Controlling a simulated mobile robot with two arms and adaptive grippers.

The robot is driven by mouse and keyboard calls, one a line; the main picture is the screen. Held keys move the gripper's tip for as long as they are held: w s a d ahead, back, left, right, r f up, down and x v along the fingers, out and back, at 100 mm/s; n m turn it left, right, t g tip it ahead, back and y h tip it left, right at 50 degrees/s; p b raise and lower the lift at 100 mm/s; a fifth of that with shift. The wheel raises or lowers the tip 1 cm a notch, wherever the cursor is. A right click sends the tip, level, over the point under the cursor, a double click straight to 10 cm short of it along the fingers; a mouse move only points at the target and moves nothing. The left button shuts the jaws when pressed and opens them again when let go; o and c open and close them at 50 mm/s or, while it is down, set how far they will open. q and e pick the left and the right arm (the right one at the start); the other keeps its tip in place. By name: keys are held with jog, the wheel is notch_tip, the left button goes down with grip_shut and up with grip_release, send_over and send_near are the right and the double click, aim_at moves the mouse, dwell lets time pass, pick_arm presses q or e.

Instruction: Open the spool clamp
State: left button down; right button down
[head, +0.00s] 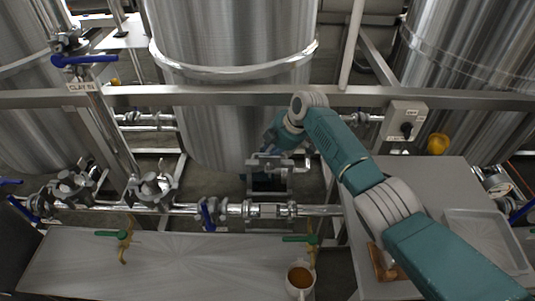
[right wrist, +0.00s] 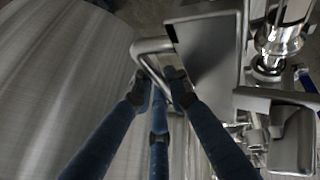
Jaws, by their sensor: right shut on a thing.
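My right gripper (head: 266,146) reaches down to a metal fitting (head: 268,163) in front of the middle tank, above the pipe. In the right wrist view its fingers (right wrist: 157,82) are shut on a bent metal handle (right wrist: 150,46) beside a flat grey plate (right wrist: 207,55). The fingers hide part of the handle. Below the fitting in the head view, a short spool-like section (head: 268,210) sits in the horizontal pipe between metal collars. I cannot tell which part is the spool clamp. My left gripper is not in view.
Large steel tanks (head: 235,40) stand behind a steel rail (head: 220,96). Valves with blue handles (head: 208,214) and green handles (head: 300,239) are near the pipe. A mug (head: 299,282) stands on the front bench (head: 180,265). A switch box (head: 405,121) and a tray (head: 485,235) are at right.

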jog(key=c, duration=1.7)
grip_release()
jog(key=shift+s+f, duration=0.1)
jog(key=shift+f, duration=0.05)
jog(key=shift+d+r, duration=0.15)
jog(key=shift+r, duration=0.25)
jog(key=v, duration=1.1)
jog(key=shift+r, duration=0.1)
